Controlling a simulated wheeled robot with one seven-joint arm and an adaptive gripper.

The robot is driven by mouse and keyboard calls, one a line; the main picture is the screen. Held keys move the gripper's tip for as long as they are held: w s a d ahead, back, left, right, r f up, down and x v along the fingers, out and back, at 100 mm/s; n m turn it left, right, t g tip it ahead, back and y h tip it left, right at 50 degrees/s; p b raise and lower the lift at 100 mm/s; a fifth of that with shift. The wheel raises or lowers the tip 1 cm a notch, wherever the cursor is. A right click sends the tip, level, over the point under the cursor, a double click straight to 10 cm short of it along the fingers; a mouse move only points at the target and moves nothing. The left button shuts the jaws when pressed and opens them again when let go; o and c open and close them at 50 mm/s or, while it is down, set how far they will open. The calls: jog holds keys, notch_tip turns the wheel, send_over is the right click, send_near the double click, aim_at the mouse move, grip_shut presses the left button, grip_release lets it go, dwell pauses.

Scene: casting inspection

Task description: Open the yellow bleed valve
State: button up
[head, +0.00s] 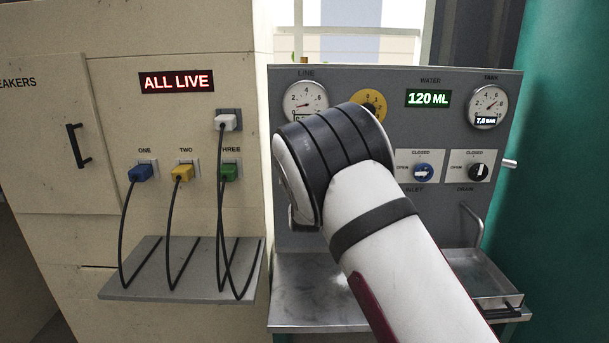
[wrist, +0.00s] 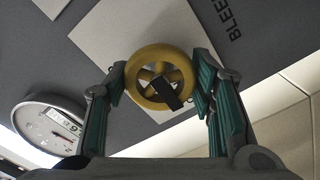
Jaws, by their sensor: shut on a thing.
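The yellow bleed valve (wrist: 150,58) is a round handwheel with spokes, standing out from a light square plate marked "BLEE…" in the wrist view. A small dark bar lies across its lower right part. My gripper (wrist: 159,80) has its two green-padded fingers on opposite sides of the wheel rim, shut on it. In the head view my arm hides the valve and the gripper.
A metal basin (head: 485,280) and a cabinet with plugged cables (head: 180,190) flank my arm.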

jog(key=shift+n, duration=0.4)
jog(key=o, duration=1.2)
jog(key=shift+s, duration=0.1)
jog(key=s, duration=1.1)
jog(key=shift+s, duration=0.4)
